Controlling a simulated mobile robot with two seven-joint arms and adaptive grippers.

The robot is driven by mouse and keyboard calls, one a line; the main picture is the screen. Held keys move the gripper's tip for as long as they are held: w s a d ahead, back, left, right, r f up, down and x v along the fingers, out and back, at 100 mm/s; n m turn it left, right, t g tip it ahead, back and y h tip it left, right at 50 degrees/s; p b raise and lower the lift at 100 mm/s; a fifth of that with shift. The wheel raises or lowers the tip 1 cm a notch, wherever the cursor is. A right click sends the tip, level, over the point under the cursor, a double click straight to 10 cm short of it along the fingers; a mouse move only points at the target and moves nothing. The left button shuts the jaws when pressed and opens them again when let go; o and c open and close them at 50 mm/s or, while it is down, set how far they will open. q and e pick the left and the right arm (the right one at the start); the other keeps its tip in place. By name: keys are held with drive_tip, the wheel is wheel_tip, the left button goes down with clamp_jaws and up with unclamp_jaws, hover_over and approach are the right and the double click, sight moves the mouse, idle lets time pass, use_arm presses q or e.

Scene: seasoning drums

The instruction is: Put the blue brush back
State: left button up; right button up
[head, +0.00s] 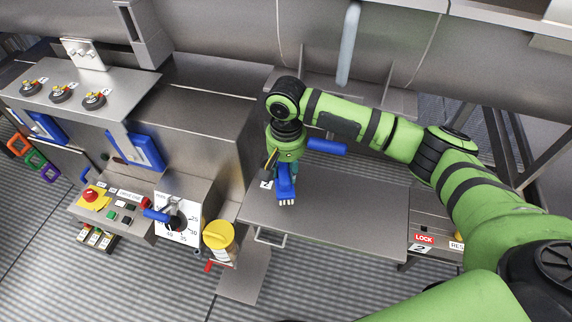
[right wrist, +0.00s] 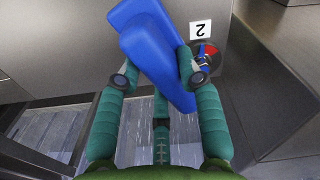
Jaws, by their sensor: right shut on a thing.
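My right gripper (head: 287,168) is shut on the blue brush (head: 287,190), above the left part of a grey metal shelf. In the right wrist view my two green fingers (right wrist: 155,78) hold the blue brush (right wrist: 150,50) between them, with its blue body slanting across. White tips show at its lower end in the head view. Another blue piece (head: 327,146) sticks out to the right of my wrist; I cannot tell if it belongs to the brush. The fingers are mostly hidden in the head view. My left gripper is not in view.
A white label 2 (right wrist: 201,31) and a small red and blue knob (right wrist: 207,55) are close beside the right fingers. The metal shelf (head: 350,210) is bare to the right. A yellow-lidded container (head: 219,236) and a control panel (head: 120,210) stand to the left.

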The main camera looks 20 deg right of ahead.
drive_tip(key=o, duration=1.2)
drive_tip(key=shift+c, duration=0.2)
drive_tip(key=shift+r, duration=0.15)
wheel_tip(320, 180, up, 12)
drive_tip(key=b, duration=0.2)
drive_tip(key=shift+r+b, duration=0.15)
drive_tip(key=shift+b, duration=0.25)
